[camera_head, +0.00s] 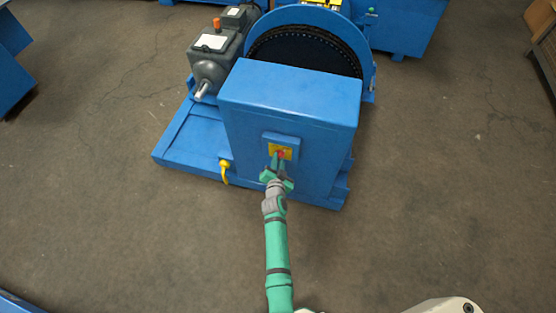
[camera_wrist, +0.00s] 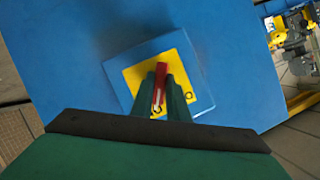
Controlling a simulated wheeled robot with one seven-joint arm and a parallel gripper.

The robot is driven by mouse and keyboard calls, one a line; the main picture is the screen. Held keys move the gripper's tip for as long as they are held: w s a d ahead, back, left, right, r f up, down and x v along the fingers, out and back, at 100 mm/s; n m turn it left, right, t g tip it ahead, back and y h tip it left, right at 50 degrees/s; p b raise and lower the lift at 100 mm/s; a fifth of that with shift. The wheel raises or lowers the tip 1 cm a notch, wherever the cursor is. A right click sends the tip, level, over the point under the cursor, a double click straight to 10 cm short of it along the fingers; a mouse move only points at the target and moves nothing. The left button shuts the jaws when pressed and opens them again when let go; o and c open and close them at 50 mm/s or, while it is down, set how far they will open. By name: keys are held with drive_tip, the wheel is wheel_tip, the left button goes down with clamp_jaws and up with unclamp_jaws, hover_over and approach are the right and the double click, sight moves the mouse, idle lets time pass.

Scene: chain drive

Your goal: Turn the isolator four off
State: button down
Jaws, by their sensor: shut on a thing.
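The isolator (camera_head: 288,151) is a red handle on a yellow plate, set on a small blue box on the front of a blue cabinet (camera_head: 290,95). In the wrist view the red handle (camera_wrist: 160,82) stands between the two green fingers of my gripper (camera_wrist: 162,92), over the yellow plate (camera_wrist: 133,77). My gripper (camera_head: 278,163) is shut on the red handle. The fingers hide part of the handle and plate, and some dark marks show on the plate's lower part. I cannot read a number on it.
A grey motor (camera_head: 213,55) and a large dark wheel behind a blue guard (camera_head: 365,50) stand behind. The concrete floor (camera_head: 440,190) to the right is clear.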

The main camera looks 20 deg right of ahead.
drive_tip(key=shift+w+a+r+n+g+h, duration=0.1)
drive_tip(key=shift+n+g+h, duration=0.7)
drive_tip(key=shift+n, duration=0.9)
drive_tip(key=shift+w+a+n+g+h, duration=0.1)
drive_tip(key=shift+n+g+h, duration=0.3)
drive_tip(key=shift+n+h, duration=1.05)
drive_tip(key=shift+r+n+g+h, duration=0.1)
drive_tip(key=shift+n+g+h, duration=0.6)
drive_tip(key=shift+n, duration=1.25)
drive_tip(key=c, duration=1.7)
unclamp_jaws()
drive_tip(key=shift+f, duration=0.15)
drive_tip(key=shift+s+a, duration=0.1)
drive_tip(key=v, duration=1)
drive_tip(key=shift+s+a, duration=0.2)
drive_tip(key=shift+a, duration=0.1)
